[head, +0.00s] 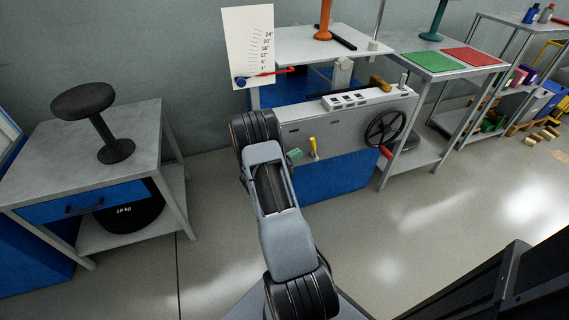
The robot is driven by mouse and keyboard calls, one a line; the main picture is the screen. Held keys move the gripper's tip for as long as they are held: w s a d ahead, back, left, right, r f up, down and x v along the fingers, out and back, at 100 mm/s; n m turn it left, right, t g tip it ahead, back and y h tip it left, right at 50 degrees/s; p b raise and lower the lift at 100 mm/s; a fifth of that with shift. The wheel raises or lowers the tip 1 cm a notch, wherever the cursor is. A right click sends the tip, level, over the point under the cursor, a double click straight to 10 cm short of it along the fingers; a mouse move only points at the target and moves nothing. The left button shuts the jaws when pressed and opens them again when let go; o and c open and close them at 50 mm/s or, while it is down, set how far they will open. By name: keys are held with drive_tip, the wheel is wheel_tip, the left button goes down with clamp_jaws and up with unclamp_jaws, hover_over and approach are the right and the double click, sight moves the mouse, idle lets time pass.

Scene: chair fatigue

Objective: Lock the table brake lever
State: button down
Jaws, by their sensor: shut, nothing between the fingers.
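The test machine has a grey front panel (340,118) above a blue base (345,178). A short yellow lever (314,148) stands nearly upright on the lower front. Left of it is a green knob (295,156), close to my arm in the picture. I cannot tell for certain which of these is the table brake lever. My arm reaches up towards the machine's left end and hides part of it. My gripper is not visible.
A black handwheel (385,128) with a red handle is on the machine's right. A grey table (60,150) with a black stool-shaped piece stands at left. A bench with green and red mats (470,57) stands at right. The floor (430,230) in front is clear.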

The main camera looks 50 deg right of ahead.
sight(314, 149)
drive_tip(key=shift+x, duration=2.05)
drive_tip(key=shift+d, duration=0.1)
